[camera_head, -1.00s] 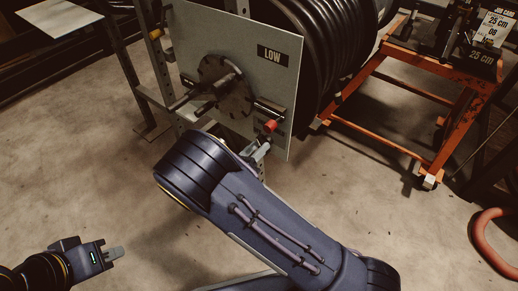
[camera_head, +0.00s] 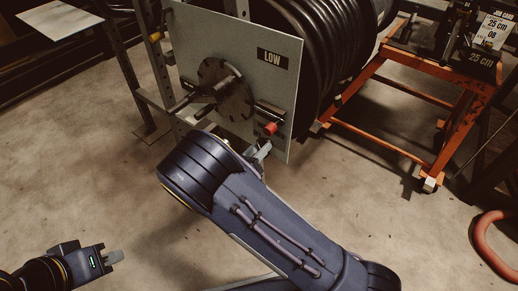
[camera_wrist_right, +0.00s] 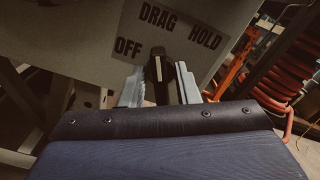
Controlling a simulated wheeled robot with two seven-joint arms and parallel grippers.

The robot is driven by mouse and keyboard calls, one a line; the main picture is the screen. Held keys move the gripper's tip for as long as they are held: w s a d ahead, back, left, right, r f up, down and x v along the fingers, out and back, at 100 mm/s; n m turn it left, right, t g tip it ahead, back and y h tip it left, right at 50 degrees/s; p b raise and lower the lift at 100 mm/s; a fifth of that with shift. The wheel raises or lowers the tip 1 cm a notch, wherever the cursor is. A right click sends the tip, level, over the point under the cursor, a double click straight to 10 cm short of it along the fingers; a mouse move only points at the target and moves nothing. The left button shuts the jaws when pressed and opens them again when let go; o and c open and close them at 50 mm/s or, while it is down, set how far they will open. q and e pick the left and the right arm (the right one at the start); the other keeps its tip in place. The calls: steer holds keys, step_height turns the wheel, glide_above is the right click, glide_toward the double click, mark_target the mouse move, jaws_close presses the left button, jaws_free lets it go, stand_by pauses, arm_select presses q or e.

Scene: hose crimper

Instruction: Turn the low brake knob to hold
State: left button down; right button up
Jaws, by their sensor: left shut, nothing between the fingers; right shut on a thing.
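The low brake knob (camera_wrist_right: 158,68) is black with a pale pointer line, in the right wrist view. It stands between the two fingers of my right gripper (camera_wrist_right: 159,86), which is shut on it. Behind it a label plate (camera_wrist_right: 180,40) reads OFF, DRAG and HOLD, and the pointer line aims roughly up towards DRAG. In the head view my right gripper (camera_head: 262,150) is at the lower edge of the grey panel (camera_head: 220,45) marked LOW; the knob cannot be made out there. My left gripper (camera_head: 116,256) is shut and empty, low at the left, far from the panel.
A red-tipped part (camera_head: 270,128) sits on the panel just above my right gripper. A round hub with handles (camera_head: 226,90) stands out to its left. A black hose reel (camera_head: 325,50) is behind the panel. An orange cart (camera_head: 455,130) stands right. The floor in front is clear.

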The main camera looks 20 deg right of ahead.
steer(key=m, duration=0.3)
steer(key=m+b, duration=0.1)
steer(key=m, duration=0.7)
steer(key=shift+s+d+f, duration=0.1)
steer(key=shift+s+d, duration=0.05)
steer(key=shift+s, duration=0.1)
steer(key=shift+m, duration=0.3)
steer(key=o, duration=0.6)
steer(key=p+v, duration=0.1)
steer(key=v, duration=0.7)
steer(key=shift+p, duration=0.4)
